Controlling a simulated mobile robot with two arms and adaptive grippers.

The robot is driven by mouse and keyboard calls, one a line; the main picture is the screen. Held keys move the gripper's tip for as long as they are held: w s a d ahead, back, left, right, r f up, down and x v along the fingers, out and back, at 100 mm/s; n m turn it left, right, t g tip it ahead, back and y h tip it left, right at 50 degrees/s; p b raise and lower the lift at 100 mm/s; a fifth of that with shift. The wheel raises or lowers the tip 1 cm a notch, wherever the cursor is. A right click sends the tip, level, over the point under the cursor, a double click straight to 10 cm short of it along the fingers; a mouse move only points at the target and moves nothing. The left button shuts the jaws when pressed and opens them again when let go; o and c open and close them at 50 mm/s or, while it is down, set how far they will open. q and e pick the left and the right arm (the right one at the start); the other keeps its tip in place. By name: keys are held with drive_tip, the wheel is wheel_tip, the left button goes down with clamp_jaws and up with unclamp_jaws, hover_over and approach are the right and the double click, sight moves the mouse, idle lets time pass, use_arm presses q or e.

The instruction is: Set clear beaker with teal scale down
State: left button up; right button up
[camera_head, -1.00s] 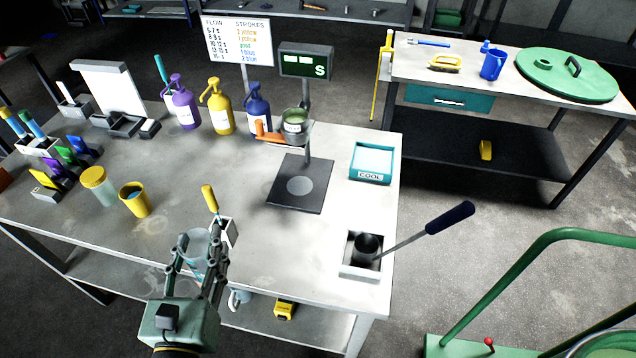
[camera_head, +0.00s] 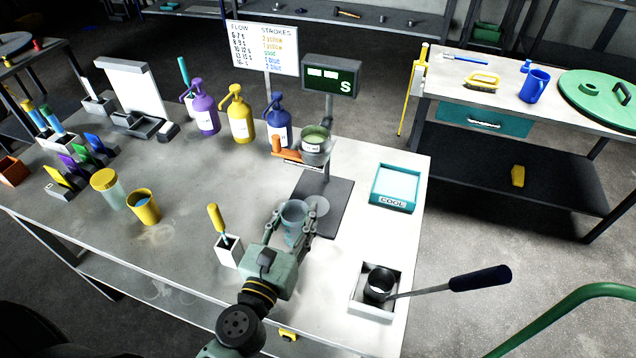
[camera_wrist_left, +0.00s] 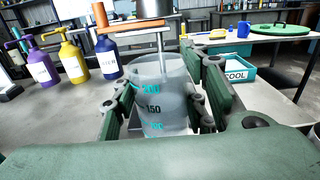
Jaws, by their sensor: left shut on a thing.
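The clear beaker (camera_head: 294,216) with the teal scale is upright between the fingers of my left gripper (camera_head: 294,226). The left wrist view shows the beaker (camera_wrist_left: 157,95) close up, with teal and dark scale marks, and a finger of the gripper (camera_wrist_left: 160,112) on each side, shut on it. In the head view the beaker is in front of the dark stand base (camera_head: 322,203) and overlaps its near edge. I cannot tell whether its bottom touches anything. The beaker looks empty. My right gripper is not in view.
Above the stand base is a cup (camera_head: 315,146) with an orange handle. A white holder with a yellow-handled tool (camera_head: 228,250) stands left of my gripper. Right are the COOL tray (camera_head: 395,188) and a ladle holder (camera_head: 376,291). Pump bottles (camera_head: 240,113) stand behind.

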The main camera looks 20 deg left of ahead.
use_arm(q)
drive_tip(key=w+f, duration=0.1)
drive_tip(key=w, duration=0.3)
drive_tip(key=w+f, duration=0.1)
drive_tip(key=w, duration=0.3)
drive_tip(key=w+f, duration=0.1)
drive_tip(key=w, duration=0.3)
drive_tip(key=shift+w+d+f+b, duration=0.25)
drive_tip(key=shift+w+f+b, duration=0.05)
drive_tip(key=shift+w+b, duration=0.1)
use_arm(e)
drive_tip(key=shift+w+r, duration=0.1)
use_arm(q)
drive_tip(key=shift+s, duration=0.1)
drive_tip(key=shift+f, duration=0.2)
drive_tip(key=o, duration=1.2)
drive_tip(key=shift+r, duration=0.2)
